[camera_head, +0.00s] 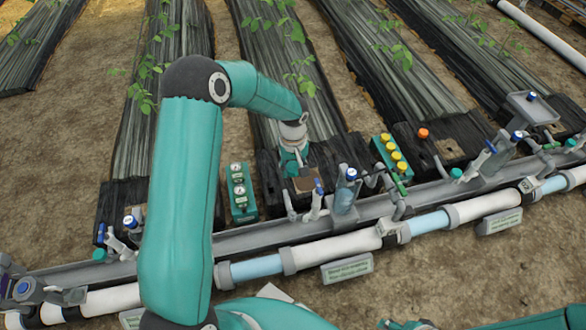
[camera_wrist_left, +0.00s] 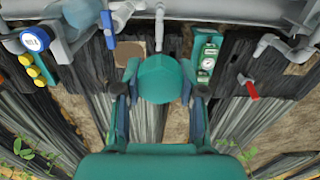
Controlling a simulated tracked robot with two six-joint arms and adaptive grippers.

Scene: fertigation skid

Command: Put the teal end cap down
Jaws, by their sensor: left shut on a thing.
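In the left wrist view the teal end cap (camera_wrist_left: 160,80) sits between the two fingers of my left gripper (camera_wrist_left: 160,72), which is shut on it. In the head view my left gripper (camera_head: 292,158) is low over the dark boards just behind the pipe rail. The cap is hard to tell from the teal gripper there. A brown square pad (camera_head: 307,183) lies right beside the gripper; it also shows in the wrist view (camera_wrist_left: 130,52), left of the cap. I cannot tell whether the cap touches the boards. My right gripper is not in view.
A green gauge box (camera_head: 241,190) stands left of the gripper. A green rack with yellow caps (camera_head: 390,155) and an orange cap (camera_head: 423,133) are to the right. The grey rail (camera_head: 260,235) with valves and a blue-topped filter (camera_head: 345,190) runs in front.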

